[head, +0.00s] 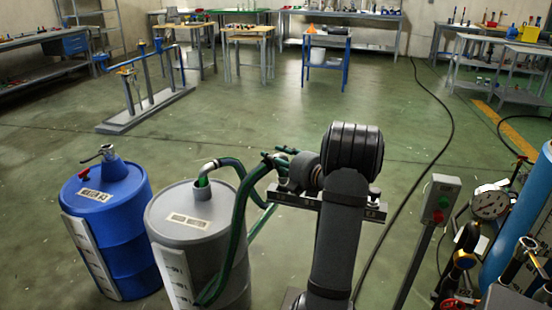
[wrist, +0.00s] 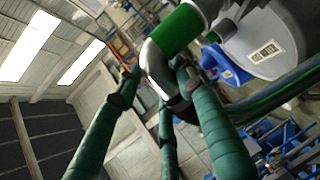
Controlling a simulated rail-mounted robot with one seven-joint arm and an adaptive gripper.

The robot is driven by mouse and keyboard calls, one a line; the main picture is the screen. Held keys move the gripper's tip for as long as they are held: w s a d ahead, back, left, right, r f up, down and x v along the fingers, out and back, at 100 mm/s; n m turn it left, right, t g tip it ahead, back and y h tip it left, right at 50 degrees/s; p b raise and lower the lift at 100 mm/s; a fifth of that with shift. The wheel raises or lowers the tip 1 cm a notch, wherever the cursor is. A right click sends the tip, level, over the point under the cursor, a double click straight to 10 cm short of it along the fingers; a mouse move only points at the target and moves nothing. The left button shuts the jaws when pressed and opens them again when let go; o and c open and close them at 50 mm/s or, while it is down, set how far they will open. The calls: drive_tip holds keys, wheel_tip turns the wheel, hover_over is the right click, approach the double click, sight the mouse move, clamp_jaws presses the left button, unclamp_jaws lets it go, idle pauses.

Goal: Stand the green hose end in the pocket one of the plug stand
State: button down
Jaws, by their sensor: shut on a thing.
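The green hose end is a bent silver elbow with a bright green collar (wrist: 174,31). In the head view its elbow (head: 208,166) is at the neck of the grey drum (head: 190,245), green collar at the neck's mouth; I cannot tell how deep it sits. My gripper (wrist: 155,82) is shut on the hose end, its dark tips close around the elbow. Green ribbed lengths run up beside it; hose and finger are hard to tell apart.
A blue drum (head: 105,205) stands left of the grey drum. Dark green hoses (head: 238,215) hang between the grey drum and the bar. A post with a switch box (head: 439,200), a gauge (head: 490,203) and a light-blue cylinder (head: 520,220) stand at right. Floor behind is mostly open.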

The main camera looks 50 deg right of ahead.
drive_tip(key=shift+f+b, duration=2.15)
drive_tip(key=shift+b, duration=0.2)
drive_tip(key=c, duration=1.4)
unclamp_jaws()
drive_tip(key=shift+r, duration=0.1)
drive_tip(key=o, duration=0.4)
drive_tip(key=shift+c, duration=0.2)
drive_tip(key=v, duration=1.2)
drive_tip(key=shift+w, duration=0.15)
